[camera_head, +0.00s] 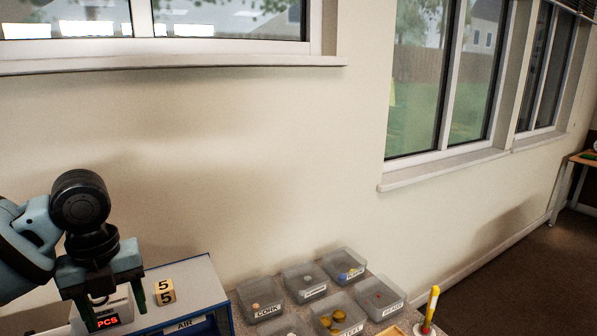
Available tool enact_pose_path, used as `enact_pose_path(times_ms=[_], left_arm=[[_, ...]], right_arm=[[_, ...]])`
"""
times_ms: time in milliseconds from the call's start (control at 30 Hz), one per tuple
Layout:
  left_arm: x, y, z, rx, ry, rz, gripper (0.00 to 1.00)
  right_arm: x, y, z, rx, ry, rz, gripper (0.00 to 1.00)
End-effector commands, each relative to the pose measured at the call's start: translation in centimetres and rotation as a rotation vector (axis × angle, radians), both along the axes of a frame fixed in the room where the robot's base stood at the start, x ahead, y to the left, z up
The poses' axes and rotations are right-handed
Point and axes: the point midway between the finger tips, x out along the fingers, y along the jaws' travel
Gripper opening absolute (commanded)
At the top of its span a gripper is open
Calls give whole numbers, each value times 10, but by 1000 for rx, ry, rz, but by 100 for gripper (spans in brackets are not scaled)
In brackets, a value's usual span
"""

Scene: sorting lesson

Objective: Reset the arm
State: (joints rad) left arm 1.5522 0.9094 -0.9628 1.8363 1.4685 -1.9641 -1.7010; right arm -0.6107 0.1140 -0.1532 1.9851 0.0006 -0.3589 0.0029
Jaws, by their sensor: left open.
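My left arm comes in from the left side of the head view. Its gripper (113,301) points down and is open, with its two fingers apart. The device stands on a blue-edged box with a pale top (196,284) and a label reading AIR. My right gripper is not in view.
Several grey labelled trays (262,312) with small items sit on a counter. A yellow and red stick (431,306) stands at its right edge. Wall and windows lie behind.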

Motion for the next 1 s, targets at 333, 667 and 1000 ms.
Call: enact_pose_path(times_ms=[333, 667, 1000], left_arm=[[-15, -51, -90, -38, 5, 159, 57], [-62, -110, -184, -155, 17, 471, 57], [-130, -148, -251, -276, 78, 922, 57]], right_arm=[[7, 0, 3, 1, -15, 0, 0], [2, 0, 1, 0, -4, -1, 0], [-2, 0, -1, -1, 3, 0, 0]])
